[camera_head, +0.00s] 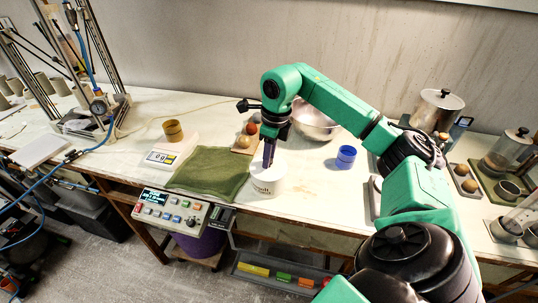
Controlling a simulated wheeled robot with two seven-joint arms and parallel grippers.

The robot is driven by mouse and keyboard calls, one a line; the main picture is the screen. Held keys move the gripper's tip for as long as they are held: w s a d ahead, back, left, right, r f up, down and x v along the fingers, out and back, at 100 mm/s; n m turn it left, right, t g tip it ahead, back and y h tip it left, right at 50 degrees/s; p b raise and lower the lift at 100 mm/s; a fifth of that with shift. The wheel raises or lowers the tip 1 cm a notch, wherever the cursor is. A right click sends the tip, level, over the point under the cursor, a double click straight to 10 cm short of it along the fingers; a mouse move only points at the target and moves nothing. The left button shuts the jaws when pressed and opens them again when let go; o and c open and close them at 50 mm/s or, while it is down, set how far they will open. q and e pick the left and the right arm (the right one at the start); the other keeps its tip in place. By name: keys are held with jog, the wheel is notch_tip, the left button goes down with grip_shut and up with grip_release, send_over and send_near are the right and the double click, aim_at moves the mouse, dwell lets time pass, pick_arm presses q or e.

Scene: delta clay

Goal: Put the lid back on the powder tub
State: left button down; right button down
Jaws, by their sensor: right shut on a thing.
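The powder tub (268,188) is a white round tub with dark lettering on its side. It stands upright near the front edge of the bench, just right of a green cloth. My right gripper (268,163) points straight down over the tub, its dark fingers shut at the tub's white top. It appears to be shut on the lid, which is hard to tell apart from the white tub. I cannot tell whether the lid touches the rim or sits slightly above it. My left gripper is not in view.
A green cloth (208,172) and a scale (168,153) with a brown cup lie left. A blue cup (346,157) stands right, and a metal bowl (316,122) behind. A small board (241,145) with round balls is close behind the tub. A control box (170,210) hangs in front.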

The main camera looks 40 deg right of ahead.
dwell(0.3)
jog(key=shift+c, duration=0.4)
grip_release()
notch_tip(320, 180, up, 7)
jog(key=p, duration=0.6)
jog(key=shift+r+p, duration=0.1)
jog(key=shift+p, duration=0.25)
grip_shut()
dwell(0.6)
jog(key=shift+f, duration=0.25)
dwell(0.5)
